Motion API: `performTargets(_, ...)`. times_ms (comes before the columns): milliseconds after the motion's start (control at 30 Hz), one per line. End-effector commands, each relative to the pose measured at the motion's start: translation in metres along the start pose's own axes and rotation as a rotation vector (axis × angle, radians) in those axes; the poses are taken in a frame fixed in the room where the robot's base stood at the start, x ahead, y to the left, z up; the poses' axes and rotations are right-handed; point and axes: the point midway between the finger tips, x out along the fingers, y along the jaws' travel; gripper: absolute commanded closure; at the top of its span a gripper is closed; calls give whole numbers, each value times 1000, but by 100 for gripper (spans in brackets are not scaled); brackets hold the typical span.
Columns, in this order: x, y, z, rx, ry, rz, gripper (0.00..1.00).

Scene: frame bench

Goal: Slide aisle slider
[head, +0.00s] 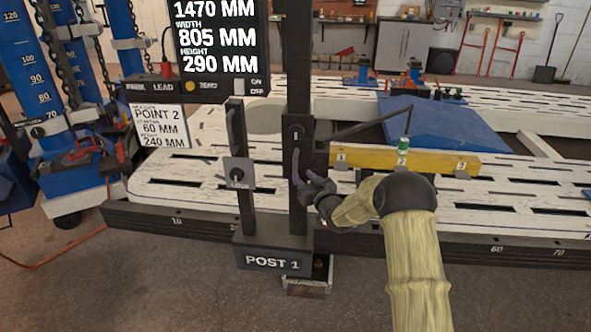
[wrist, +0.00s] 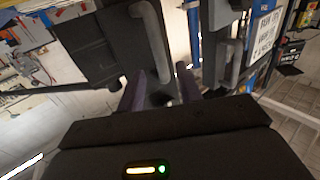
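A dark slider block (head: 318,155) sits on the upright post marked POST 1, with a grey bar handle (head: 296,163) on its front. In the wrist view the handle (wrist: 152,40) runs down the dark block (wrist: 105,45), its lower end between the finger tips or just beyond them. My gripper (head: 312,182) is at the handle's lower right in the head view. In the wrist view my gripper (wrist: 160,88) has its two fingers apart, with a gap beside the handle. Contact with the handle cannot be made out. No label names the aisle slider.
A display (head: 215,45) hangs above, with a POINT 2 sign (head: 162,127) below. A yellow beam (head: 400,160) lies behind my arm on the white slotted bench (head: 520,185). A blue chain tower (head: 35,75) stands left.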

Motion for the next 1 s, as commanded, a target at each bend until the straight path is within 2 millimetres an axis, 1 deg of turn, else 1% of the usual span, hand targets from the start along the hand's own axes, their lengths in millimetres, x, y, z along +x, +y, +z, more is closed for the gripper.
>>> performTargets(33, 7, -1, 0, 0, 3, -1, 64)
performTargets(200, 28, -1, 0, 0, 3, -1, 64)
performTargets(400, 51, -1, 0, 0, 2, -2, 64)
performTargets(500, 59, -1, 0, -1, 2, -2, 64)
performTargets(667, 65, 0, 0, 1, 0, 0, 64)
performTargets(900, 66, 0, 0, 1, 0, 0, 64)
performTargets(933, 66, 0, 0, 1, 0, 0, 66)
performTargets(1000, 66, 0, 0, 1, 0, 0, 80)
